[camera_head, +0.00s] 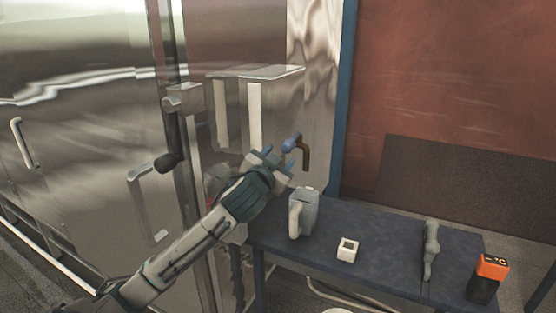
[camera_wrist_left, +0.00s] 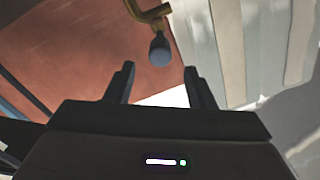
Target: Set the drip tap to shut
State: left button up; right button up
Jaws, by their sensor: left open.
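The drip tap (camera_head: 304,152) is a bent brass pipe with a blue handle (camera_head: 292,142), on the shiny metal panel above the table's left end. In the left wrist view the blue handle (camera_wrist_left: 160,50) hangs from the brass pipe (camera_wrist_left: 152,14), just beyond the fingertips and roughly centred between them. My left gripper (camera_head: 276,158) is open and empty, close to the handle on its left and slightly below. It also shows in the left wrist view (camera_wrist_left: 160,74), its two dark fingers apart. I cannot tell whether the fingers touch the handle. My right gripper is not in view.
The dark blue table (camera_head: 385,249) carries a grey jug (camera_head: 305,212), a small white square cup (camera_head: 347,250), a grey handled tool (camera_head: 431,250) and an orange-black meter (camera_head: 488,278). A metal shelf (camera_head: 262,71) juts out above my gripper. A dark lever (camera_head: 168,161) is at left.

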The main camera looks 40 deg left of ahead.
pick_arm(q)
jog(key=shift+w+a+f+y, duration=0.15)
jog(key=shift+y, duration=0.15)
jog(key=c, duration=0.7)
jog(key=shift+w+a+f+y+b, duration=0.2)
jog(key=shift+w+y+b, duration=0.15)
jog(key=shift+y, duration=0.15)
grip_shut()
jog(key=g+y+b, duration=0.3)
jog(key=g+y, duration=0.4)
jog(key=g, duration=0.1)
send_near(293, 140)
notch_tip(293, 140, down, 3)
jog(key=d, duration=0.2)
jog(key=d+r+m+g+b, duration=0.1)
jog(key=d+r+m+g, duration=0.15)
jog(key=d, duration=0.45)
jog(key=s+a+r+p+x, duration=0.1)
jog(key=p+x, duration=0.4)
jog(key=x, duration=0.8)
jog(key=shift+s+t, duration=0.4)
jog(key=shift+t, duration=0.05)
